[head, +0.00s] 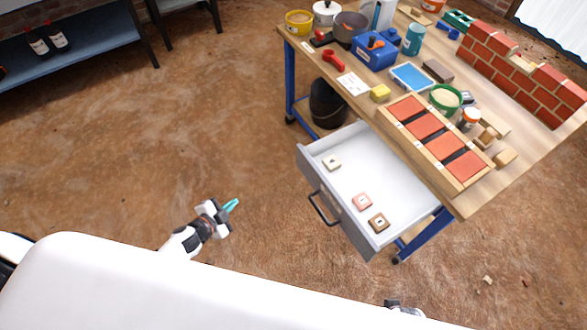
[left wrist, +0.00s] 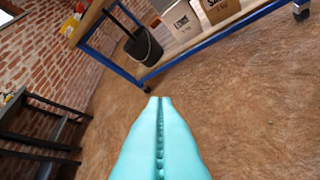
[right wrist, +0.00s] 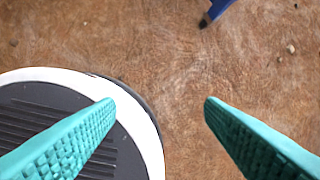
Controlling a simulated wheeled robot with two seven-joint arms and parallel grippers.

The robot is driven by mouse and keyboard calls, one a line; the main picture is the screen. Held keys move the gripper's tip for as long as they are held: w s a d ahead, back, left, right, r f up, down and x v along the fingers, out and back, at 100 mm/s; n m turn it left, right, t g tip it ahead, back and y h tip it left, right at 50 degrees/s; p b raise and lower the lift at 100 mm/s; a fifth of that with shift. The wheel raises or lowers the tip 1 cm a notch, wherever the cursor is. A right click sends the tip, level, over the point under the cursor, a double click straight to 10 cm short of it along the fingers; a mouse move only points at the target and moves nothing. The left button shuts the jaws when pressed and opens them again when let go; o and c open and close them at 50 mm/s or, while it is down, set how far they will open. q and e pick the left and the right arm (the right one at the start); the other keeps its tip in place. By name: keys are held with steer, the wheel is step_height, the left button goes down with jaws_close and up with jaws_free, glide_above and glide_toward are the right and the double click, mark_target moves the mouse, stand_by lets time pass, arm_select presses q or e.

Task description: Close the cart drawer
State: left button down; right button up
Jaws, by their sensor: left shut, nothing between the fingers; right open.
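The cart drawer (head: 348,228) is grey with a white inside and is pulled well out from under the wooden cart top (head: 460,205). Its dark bar handle (head: 322,208) is on the front panel. My left gripper (head: 232,205), with teal fingers, is left of the drawer front, apart from the handle. It is shut and empty, its fingers (left wrist: 160,105) together. My right gripper (right wrist: 158,105) is open and empty above the floor; in the head view it is mostly hidden.
The cart top holds a red brick wall (head: 515,75), a wooden tray of bricks (head: 435,138), a green bowl (head: 446,97), a blue toolbox (head: 374,50) and several tubs. A black bucket (head: 327,103) stands below. Floor left of the drawer is clear.

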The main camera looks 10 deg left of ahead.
mark_target(301, 153)
arm_select(q)
steer(key=w+d+r+m+g+h+b, duration=0.1)
steer(key=w+d+r+m+h+b, duration=0.25)
steer(key=r+m, duration=0.3)
steer(key=w+d+r+m+g+h+b, duration=0.1)
steer(key=w+d+r+m+h+b, duration=0.15)
steer(key=r+m+h+b, duration=0.4)
steer(key=w+d+f+y, duration=0.1)
steer(key=w+d, duration=0.1)
steer(key=w, duration=0.1)
steer(key=w+d+f+m+y, duration=0.1)
steer(key=w+d, duration=0.2)
steer(key=w+d+f+b, duration=0.1)
steer(key=w+d+f, duration=0.1)
steer(key=w+d, duration=0.1)
steer(key=shift+m+y, duration=0.4)
steer(key=shift+w+d, duration=0.45)
steer(key=shift+d, duration=0.05)
arm_select(e)
step_height(301, 153, up, 14)
steer(key=w+t, duration=0.1)
steer(key=w, duration=0.1)
steer(key=shift+t, duration=0.3)
steer(key=shift+r, duration=0.2)
